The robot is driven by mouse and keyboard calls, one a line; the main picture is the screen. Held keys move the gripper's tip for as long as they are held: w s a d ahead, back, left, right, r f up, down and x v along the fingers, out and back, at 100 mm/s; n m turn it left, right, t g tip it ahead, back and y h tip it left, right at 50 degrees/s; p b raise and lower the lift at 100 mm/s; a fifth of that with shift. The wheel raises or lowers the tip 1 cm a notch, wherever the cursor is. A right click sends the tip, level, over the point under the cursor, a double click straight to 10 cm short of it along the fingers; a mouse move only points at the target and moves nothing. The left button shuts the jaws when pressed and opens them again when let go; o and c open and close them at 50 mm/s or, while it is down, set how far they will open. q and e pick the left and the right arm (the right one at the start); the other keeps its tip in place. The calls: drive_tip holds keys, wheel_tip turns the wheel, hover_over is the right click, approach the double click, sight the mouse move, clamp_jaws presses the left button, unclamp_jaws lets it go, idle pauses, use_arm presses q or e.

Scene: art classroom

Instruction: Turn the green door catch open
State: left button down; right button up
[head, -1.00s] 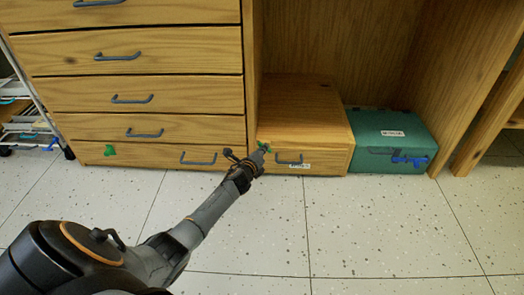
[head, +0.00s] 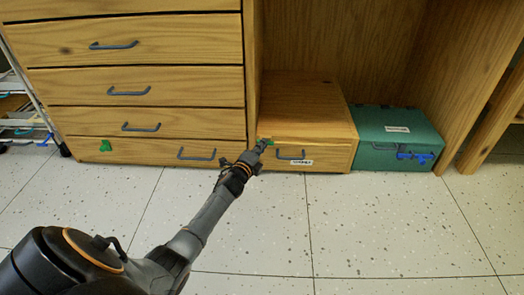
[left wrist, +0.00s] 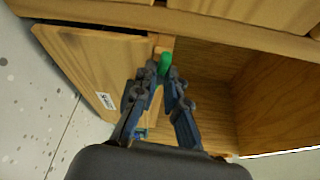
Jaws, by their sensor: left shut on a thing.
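A small green catch (head: 270,142) sits at the upper left corner of the front of a low wooden box (head: 338,147) with a white label. My left gripper (head: 264,144) reaches it from the front left and is shut on it. In the left wrist view the green catch (left wrist: 165,62) shows between the fingertips of my left gripper (left wrist: 163,76). The fingers partly hide it, so its exact angle cannot be told. A second green piece (head: 106,145) is on the bottom drawer at the left, apart from the gripper. My right gripper is not in view.
A wooden drawer unit (head: 185,125) with grey-blue handles stands left of the box. A teal case (head: 397,138) with a blue latch stands right of the box, inside the open bay. A wire rack (head: 30,120) is at the far left. The speckled floor in front is clear.

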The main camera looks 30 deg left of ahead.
use_arm(q)
drive_tip(key=shift+f+n+t+b, duration=0.2)
drive_tip(key=shift+n+t+b, duration=0.2)
drive_tip(key=shift+n+b, duration=0.4)
drive_tip(key=c, duration=1.4)
unclamp_jaws()
drive_tip(key=s+d, duration=0.1)
drive_tip(key=s, duration=0.6)
drive_tip(key=shift+s, duration=0.25)
drive_tip(key=shift+d, duration=0.1)
